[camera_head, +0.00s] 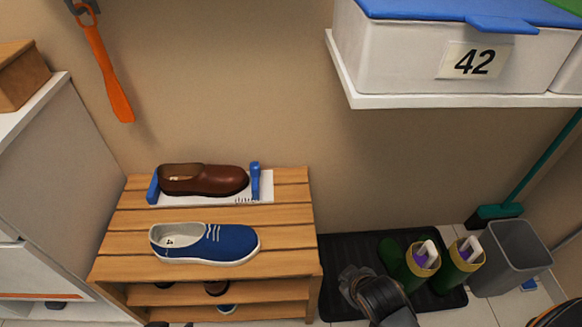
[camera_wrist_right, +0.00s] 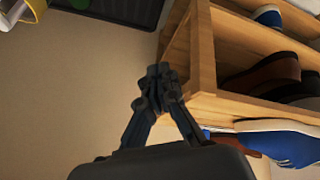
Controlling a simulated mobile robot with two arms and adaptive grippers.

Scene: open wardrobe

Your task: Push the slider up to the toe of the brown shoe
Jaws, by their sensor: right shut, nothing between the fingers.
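The brown shoe (camera_head: 203,180) lies on a white measuring plate (camera_head: 240,200) on top of the slatted wooden rack, toe to the right. A blue heel stop (camera_head: 153,186) stands at its heel. The blue slider (camera_head: 255,179) stands upright just right of the toe; I cannot tell whether it touches the shoe. My right gripper (camera_head: 358,283) is right of the rack, over the black tray, away from the slider. The right wrist view shows its fingers (camera_wrist_right: 158,74) shut and empty beside the rack's wooden frame. My left gripper is not in view.
A blue shoe (camera_head: 208,243) lies in front of the plate on the rack (camera_head: 130,243). More shoes are on the lower shelves. Green boots (camera_head: 425,262) stand on the black tray (camera_head: 343,248), near a grey bin (camera_head: 510,258). A white shelf (camera_head: 455,101) with box 42 overhangs at upper right.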

